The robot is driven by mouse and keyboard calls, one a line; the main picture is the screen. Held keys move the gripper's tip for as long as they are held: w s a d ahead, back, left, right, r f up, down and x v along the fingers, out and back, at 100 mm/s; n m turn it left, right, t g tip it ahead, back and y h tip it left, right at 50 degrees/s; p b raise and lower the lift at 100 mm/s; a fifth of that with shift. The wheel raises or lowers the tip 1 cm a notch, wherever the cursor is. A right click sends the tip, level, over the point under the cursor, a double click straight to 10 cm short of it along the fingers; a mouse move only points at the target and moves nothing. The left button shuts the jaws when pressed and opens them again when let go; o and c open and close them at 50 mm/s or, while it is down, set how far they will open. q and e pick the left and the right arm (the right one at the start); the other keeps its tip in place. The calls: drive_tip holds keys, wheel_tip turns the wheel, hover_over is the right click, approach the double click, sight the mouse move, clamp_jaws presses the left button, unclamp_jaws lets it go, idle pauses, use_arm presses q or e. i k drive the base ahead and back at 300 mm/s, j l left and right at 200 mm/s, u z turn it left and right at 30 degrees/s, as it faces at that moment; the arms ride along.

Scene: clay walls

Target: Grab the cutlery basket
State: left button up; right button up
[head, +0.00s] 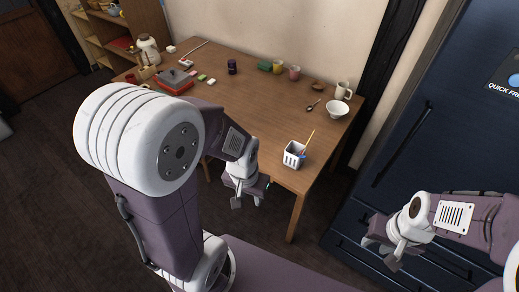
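The cutlery basket (291,159) is a small white slotted holder standing upright near the front right corner of the wooden table (255,110). A long tan handle and some smaller coloured items stick out of its top. My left gripper (248,200) points down by the table's front edge, to the left of the basket and apart from it. Its fingers are spread with nothing between them. My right gripper (381,252) is at the lower right, in front of the dark blue fridge and away from the table. Its fingers look apart and empty.
A spoon (313,105), white bowl (337,109) and white mug (343,90) stand behind the basket. A red and grey box (174,82), purple can (232,67) and several small items sit farther left. The dark blue fridge (420,100) stands right. The tabletop left of the basket is clear.

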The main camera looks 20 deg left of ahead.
sight(292, 161)
drive_tip(key=u, duration=0.4)
drive_tip(key=i+j+z, duration=0.2)
drive_tip(key=j+z, duration=0.25)
drive_tip(key=j, duration=0.2)
drive_tip(key=j+z, duration=0.5)
drive_tip(key=j, duration=0.2)
drive_tip(key=j+z, duration=0.45)
drive_tip(key=j, duration=0.25)
